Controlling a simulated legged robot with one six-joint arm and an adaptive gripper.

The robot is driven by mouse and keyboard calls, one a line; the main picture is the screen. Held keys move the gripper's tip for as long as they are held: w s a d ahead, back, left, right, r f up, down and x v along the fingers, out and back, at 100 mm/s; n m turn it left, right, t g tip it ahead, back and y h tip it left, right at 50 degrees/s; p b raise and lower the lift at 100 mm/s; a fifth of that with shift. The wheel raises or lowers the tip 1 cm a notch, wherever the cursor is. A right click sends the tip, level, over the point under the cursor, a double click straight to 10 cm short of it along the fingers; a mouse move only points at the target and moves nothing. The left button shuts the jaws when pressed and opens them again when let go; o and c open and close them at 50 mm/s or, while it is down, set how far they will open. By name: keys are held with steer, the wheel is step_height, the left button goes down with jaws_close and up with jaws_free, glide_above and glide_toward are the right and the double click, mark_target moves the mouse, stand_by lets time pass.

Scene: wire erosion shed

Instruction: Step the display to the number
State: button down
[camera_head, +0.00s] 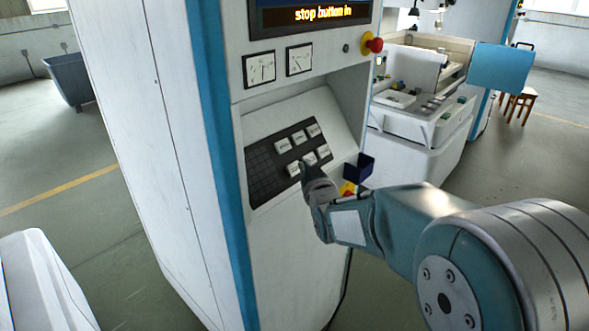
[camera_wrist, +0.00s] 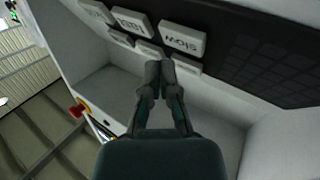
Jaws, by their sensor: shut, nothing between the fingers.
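The display (camera_head: 318,15) at the top of the white cabinet reads "stop button in" in orange letters. A dark key panel (camera_head: 262,176) on the sloped face below carries several white keys in two rows. My gripper (camera_head: 304,169) is shut and empty, its tips close to the lower-left key (camera_head: 293,169). In the wrist view the shut fingertips (camera_wrist: 158,66) lie just in front of the keys, near a large key (camera_wrist: 183,41) with upside-down lettering. I cannot tell whether they touch a key. The red stop button (camera_head: 375,45) sits right of the display.
Two dial gauges (camera_head: 260,68) are set below the display. A small dark blue box (camera_head: 359,170) is on the cabinet's right side near my arm. A white machine (camera_head: 415,122) stands behind to the right. Open floor (camera_head: 95,200) lies left of the cabinet.

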steer(key=shift+s+d+r, duration=1.15)
steer(key=shift+d+r, duration=0.15)
steer(key=shift+d, duration=0.15)
stand_by(1.1)
steer(key=s+d+m+g+h, duration=0.3)
steer(key=s+d+g+h, duration=0.25)
steer(key=s+d, duration=0.8)
steer(key=s+d+f+m+g, duration=0.1)
steer(key=s+f+g, duration=0.1)
steer(key=s, duration=0.7)
steer(key=s+d+f+m+g, duration=0.1)
steer(key=s+f+g, duration=0.2)
steer(key=s, duration=0.7)
steer(key=shift+f+g, duration=0.15)
steer(key=shift+g, duration=0.2)
steer(key=shift+h, duration=0.25)
